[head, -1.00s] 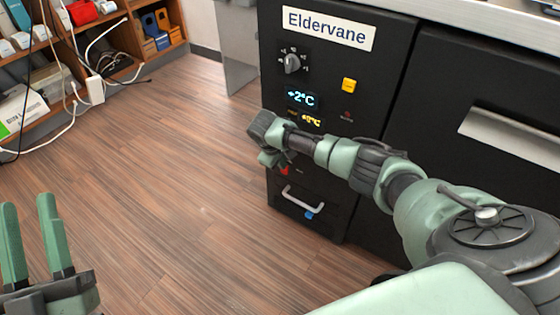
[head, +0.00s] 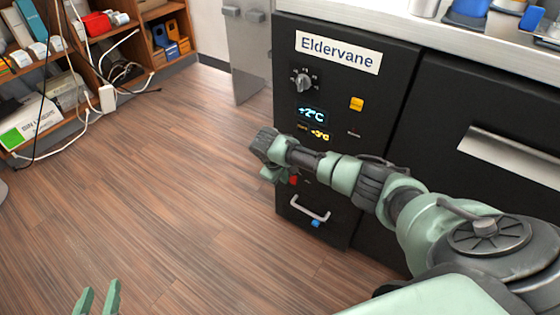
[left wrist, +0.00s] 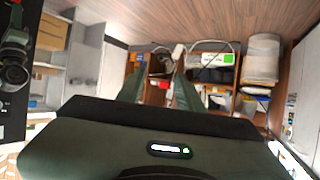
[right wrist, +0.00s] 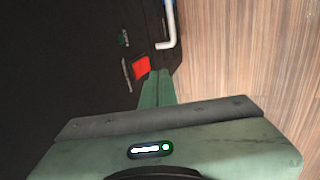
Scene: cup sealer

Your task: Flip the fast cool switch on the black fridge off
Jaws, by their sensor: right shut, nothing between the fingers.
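The black fridge (head: 390,70) carries a control panel under an "Eldervane" label. On it are a dial (head: 302,82), a yellow switch (head: 356,104) and a red switch (head: 293,181); I cannot read which is marked fast cool. My right gripper (head: 270,176) is shut and empty, low in front of the panel. In the right wrist view its closed fingertips (right wrist: 157,74) are beside the red switch (right wrist: 143,66); I cannot tell whether they touch. My left gripper (head: 98,298) is open and empty over the floor; its spread fingers also show in the left wrist view (left wrist: 160,88).
A silver handle (head: 310,208) sits low on the fridge, below the red switch. Displays (head: 312,114) glow above my right gripper. A counter (head: 400,22) runs along the top. Shelves with cables (head: 95,70) stand at the back left. The wooden floor (head: 150,190) is clear.

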